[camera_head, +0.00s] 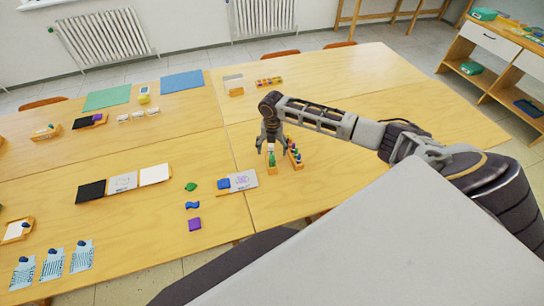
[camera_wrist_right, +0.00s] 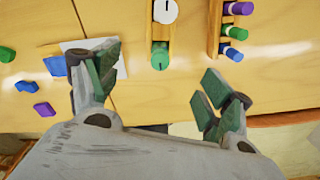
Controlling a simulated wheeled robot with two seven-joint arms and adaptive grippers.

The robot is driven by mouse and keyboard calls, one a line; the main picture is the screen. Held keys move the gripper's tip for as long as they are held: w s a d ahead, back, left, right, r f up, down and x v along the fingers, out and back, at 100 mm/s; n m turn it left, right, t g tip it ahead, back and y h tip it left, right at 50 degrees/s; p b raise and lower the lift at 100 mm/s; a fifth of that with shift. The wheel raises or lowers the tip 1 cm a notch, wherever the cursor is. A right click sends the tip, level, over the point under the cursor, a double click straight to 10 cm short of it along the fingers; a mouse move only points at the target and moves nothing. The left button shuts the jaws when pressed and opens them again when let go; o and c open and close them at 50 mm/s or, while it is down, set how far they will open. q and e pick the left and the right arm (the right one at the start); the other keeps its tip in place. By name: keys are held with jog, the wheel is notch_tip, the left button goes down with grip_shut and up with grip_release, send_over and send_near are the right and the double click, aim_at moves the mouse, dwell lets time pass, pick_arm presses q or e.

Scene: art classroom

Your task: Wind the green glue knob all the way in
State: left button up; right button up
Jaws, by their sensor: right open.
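The green glue knob (camera_wrist_right: 160,57) shows in the right wrist view as a round green end with a small white mark, at the near end of a narrow wooden holder (camera_wrist_right: 161,34). A white round piece (camera_wrist_right: 166,11) with a dark mark sits farther up the same holder. My right gripper (camera_wrist_right: 160,64) is open, with one finger left and one right of the green knob, both apart from it. In the head view my right gripper (camera_head: 271,146) hangs over the holder, and the green glue (camera_head: 271,160) shows below it. My left gripper is not in view.
A wooden rack (camera_head: 299,165) with several coloured glue sticks stands close to the right of the holder. A sheet with a blue block (camera_head: 223,183) lies to the left. Green, blue and purple pieces lie farther left. Table (camera_head: 340,160) to the right is mostly bare.

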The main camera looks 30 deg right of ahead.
jog(key=shift+r, duration=0.7)
jog(key=shift+s+f, duration=0.1)
jog(key=shift+s, duration=0.05)
dwell(0.3)
